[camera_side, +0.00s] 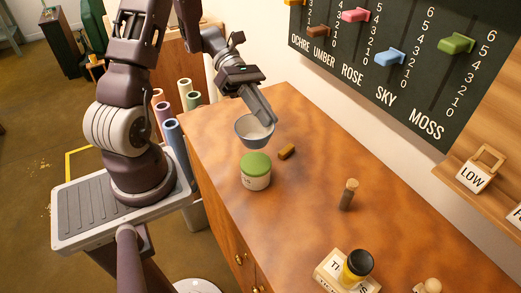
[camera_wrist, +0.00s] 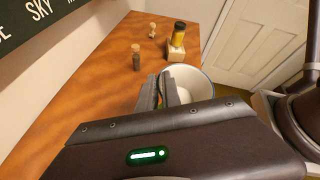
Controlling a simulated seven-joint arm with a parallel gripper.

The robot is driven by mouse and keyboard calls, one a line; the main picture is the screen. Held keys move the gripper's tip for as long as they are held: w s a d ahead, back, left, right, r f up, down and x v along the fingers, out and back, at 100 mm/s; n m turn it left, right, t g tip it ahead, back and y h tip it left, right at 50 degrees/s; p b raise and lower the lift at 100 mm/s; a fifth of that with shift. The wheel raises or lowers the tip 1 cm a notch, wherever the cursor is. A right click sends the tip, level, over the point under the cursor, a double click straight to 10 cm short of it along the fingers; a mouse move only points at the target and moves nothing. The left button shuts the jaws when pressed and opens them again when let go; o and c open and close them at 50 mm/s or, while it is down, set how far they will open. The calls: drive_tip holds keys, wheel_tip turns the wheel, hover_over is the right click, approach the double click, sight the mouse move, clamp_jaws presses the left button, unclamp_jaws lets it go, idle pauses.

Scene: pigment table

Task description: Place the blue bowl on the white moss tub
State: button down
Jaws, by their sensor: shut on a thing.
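The blue bowl (camera_side: 250,137) is grey-blue outside and white inside. My gripper (camera_side: 268,119) is shut on its rim and holds it roughly upright. In the wrist view the bowl (camera_wrist: 200,82) shows beyond my gripper's fingers (camera_wrist: 160,88), partly hidden by them and the gripper body. The moss tub (camera_side: 256,182) is white with a green lid and stands on the wooden table. In the side view the bowl appears just above and behind the lid; I cannot tell the exact gap. The tub is not visible in the wrist view.
A small brown block (camera_side: 287,152) lies right of the tub. A corked brown vial (camera_side: 348,195) stands farther right. A yellow jar with a black lid (camera_side: 357,266) sits on a labelled block at the front. The slider board (camera_side: 385,60) is on the wall behind. Rolled tubes stand at the left.

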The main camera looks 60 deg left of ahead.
wheel_tip(320, 180, down, 7)
drive_tip(key=shift+r, duration=0.2)
drive_tip(key=shift+f, duration=0.1)
drive_tip(key=c, duration=1.5)
unclamp_jaws()
drive_tip(key=shift+c, duration=0.2)
